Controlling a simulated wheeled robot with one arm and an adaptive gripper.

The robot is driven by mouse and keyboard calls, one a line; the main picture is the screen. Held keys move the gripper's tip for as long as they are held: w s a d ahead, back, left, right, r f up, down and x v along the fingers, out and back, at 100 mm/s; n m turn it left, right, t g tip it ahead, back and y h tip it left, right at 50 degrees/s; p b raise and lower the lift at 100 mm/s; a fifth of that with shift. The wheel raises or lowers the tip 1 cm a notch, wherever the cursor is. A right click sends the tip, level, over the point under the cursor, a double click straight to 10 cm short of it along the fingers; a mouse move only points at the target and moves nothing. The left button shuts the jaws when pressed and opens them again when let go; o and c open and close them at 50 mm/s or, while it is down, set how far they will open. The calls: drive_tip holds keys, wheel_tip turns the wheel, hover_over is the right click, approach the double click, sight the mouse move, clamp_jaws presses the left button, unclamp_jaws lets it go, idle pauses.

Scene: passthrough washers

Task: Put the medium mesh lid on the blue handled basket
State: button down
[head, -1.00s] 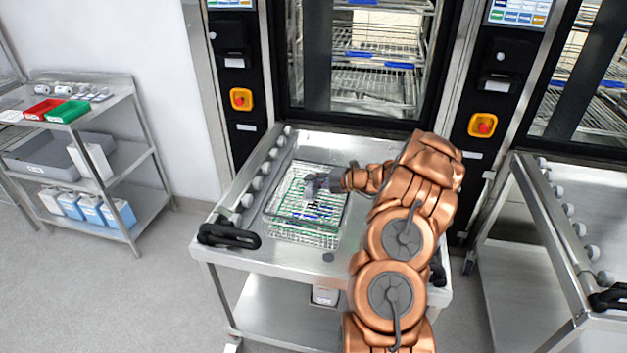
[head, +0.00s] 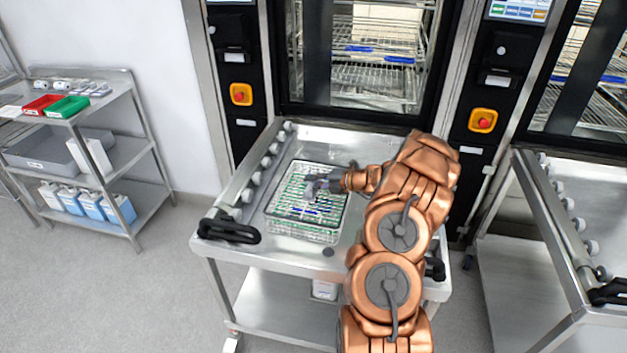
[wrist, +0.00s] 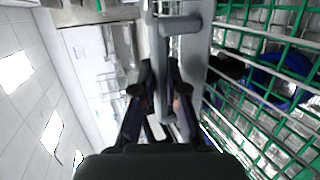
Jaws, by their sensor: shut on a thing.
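The mesh lid (head: 297,182) has a dark rim and green wires. In the head view it lies over the wire basket (head: 305,233) on the steel cart, roughly lined up with it. Whether it rests fully on the rim I cannot tell. Blue parts of the basket show through the mesh. My gripper (head: 312,186) is above the lid's middle, shut on a grey handle-like part of the lid. In the wrist view my gripper (wrist: 160,88) has its dark fingers around that grey part, with the green mesh (wrist: 265,120) to the right.
The steel cart (head: 230,262) has rollers along its left side and black handles. Washer cabinets with open racks (head: 385,75) stand behind it. A second cart (head: 530,270) is at right. A shelf (head: 150,205) with trays and bottles is at left.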

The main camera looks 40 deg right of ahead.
drive_tip(key=c, duration=1.1)
unclamp_jaws()
drive_tip(key=shift+c, duration=0.2)
wheel_tip(320, 180, up, 15)
drive_tip(key=p, duration=1.2)
